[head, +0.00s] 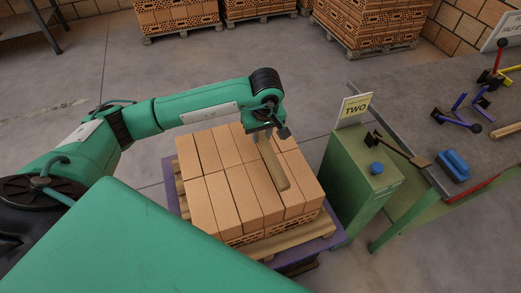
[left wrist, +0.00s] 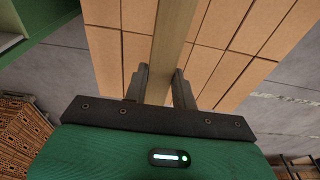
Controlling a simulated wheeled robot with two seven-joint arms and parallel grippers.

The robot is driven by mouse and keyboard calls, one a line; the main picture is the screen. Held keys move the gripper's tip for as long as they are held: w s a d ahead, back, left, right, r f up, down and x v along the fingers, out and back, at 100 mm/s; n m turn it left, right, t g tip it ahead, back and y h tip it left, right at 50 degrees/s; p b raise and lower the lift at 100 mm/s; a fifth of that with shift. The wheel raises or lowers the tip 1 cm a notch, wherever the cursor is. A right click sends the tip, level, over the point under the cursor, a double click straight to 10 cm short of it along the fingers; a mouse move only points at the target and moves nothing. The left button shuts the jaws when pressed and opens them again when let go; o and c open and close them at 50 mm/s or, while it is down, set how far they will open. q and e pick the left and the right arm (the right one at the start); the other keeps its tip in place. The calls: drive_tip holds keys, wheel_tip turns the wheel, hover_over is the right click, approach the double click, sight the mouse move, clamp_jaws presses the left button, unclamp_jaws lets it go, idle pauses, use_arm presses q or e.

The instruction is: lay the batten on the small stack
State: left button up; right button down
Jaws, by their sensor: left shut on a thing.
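The batten (head: 273,168) is a pale wooden strip over the top of the small stack (head: 205,192), which is made of orange-brown bricks in rows. My left gripper (head: 260,131) is shut on the batten near its far end, above the far right part of the stack. In the left wrist view the batten (left wrist: 174,40) runs from between the two dark fingers (left wrist: 159,88) out past the top edge, with the bricks (left wrist: 219,35) behind it. I cannot tell if the batten touches the bricks. My right gripper is not in view.
The stack stands on a wooden pallet (head: 291,236). Right of it is a green cabinet (head: 352,184) with a sign "TWO" (head: 354,109) and a blue knob (head: 376,168). A grey workbench (head: 425,100) holds tools. Brick pallets (head: 178,17) stand behind; the floor between is clear.

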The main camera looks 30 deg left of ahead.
sight(262, 138)
use_arm(q)
wheel_tip(262, 138, down, 4)
drive_tip(key=shift+f, duration=0.1)
wheel_tip(262, 138, down, 4)
drive_tip(key=shift+r+p, duration=0.2)
drive_tip(key=shift+p, duration=0.25)
drive_tip(key=shift+f, duration=0.55)
drive_tip(key=o, duration=1)
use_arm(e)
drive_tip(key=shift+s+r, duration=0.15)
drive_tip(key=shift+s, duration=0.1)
